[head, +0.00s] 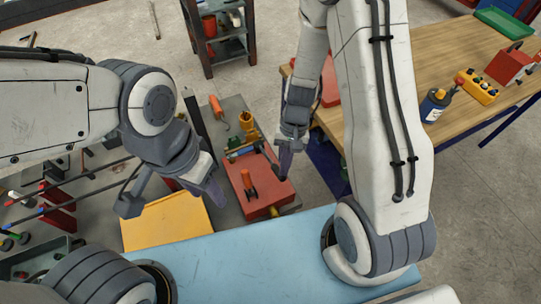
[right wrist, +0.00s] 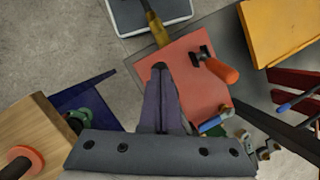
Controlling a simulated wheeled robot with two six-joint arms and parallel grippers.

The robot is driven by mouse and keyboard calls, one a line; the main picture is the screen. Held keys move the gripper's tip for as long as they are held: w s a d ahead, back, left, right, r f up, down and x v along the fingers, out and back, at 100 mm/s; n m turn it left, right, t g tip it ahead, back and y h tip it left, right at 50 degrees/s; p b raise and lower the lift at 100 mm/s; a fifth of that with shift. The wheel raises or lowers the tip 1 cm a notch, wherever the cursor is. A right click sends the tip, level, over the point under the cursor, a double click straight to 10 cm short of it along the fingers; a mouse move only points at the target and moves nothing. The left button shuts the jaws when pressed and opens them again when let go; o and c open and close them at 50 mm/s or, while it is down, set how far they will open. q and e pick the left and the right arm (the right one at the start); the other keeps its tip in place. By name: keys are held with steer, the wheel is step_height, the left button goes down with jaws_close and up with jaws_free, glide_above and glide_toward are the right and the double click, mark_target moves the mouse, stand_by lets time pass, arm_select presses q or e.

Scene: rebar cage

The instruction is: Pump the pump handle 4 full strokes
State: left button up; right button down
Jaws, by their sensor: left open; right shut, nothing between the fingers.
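A red block (head: 262,196) lies on the grey bench in the head view, and it also shows in the right wrist view (right wrist: 183,82). On it stands a small lever with an orange grip (head: 247,180). My left gripper (head: 172,204) is open and empty, left of the block above the yellow board.
The yellow board (head: 165,225) and blue surface (head: 235,255) lie in front. A wooden workbench (head: 435,90) stands at right, a dark shelf (head: 225,45) at the back.

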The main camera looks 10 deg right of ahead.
steer(key=shift+s+f+b, duration=0.2)
steer(key=shift+f+b, duration=0.45)
steer(key=shift+f, duration=0.05)
steer(key=shift+s+d+f+b, duration=0.1)
steer(key=shift+s+f+b, duration=0.1)
steer(key=shift+f+b, duration=0.45)
steer(key=shift+s+f+b, duration=0.1)
steer(key=shift+f+b, duration=0.5)
steer(key=shift+f, duration=0.1)
